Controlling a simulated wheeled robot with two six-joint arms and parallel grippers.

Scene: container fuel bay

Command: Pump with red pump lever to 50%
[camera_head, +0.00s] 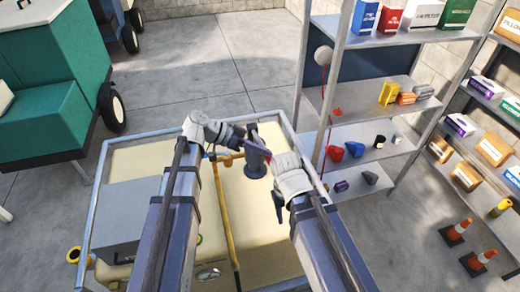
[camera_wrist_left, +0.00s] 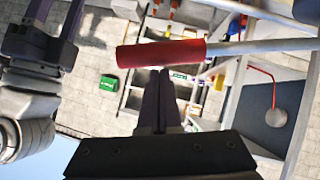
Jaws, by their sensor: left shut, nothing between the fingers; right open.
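The red pump lever's grip (camera_wrist_left: 160,53) lies level across the left wrist view, on a pale metal rod (camera_wrist_left: 260,46). It shows as a thin reddish strip in the head view (camera_head: 263,150), partly hidden, above a dark grey cylindrical pump body (camera_head: 254,165). My left gripper (camera_head: 246,143) is by the lever. In the left wrist view its fingers (camera_wrist_left: 161,72) are shut and empty, with their tips right at the red grip's lower edge; I cannot tell whether they touch. My right gripper (camera_head: 279,213) is open, lower and right of the pump; it also shows in the left wrist view (camera_wrist_left: 62,22).
A cream tank (camera_head: 255,225) inside a grey metal frame (camera_head: 97,200) stands below my arms, with a yellow pipe (camera_head: 226,215) and a grey box (camera_head: 125,215). Shelves (camera_head: 365,133) stand to the right. Traffic cones (camera_head: 478,260) stand at lower right.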

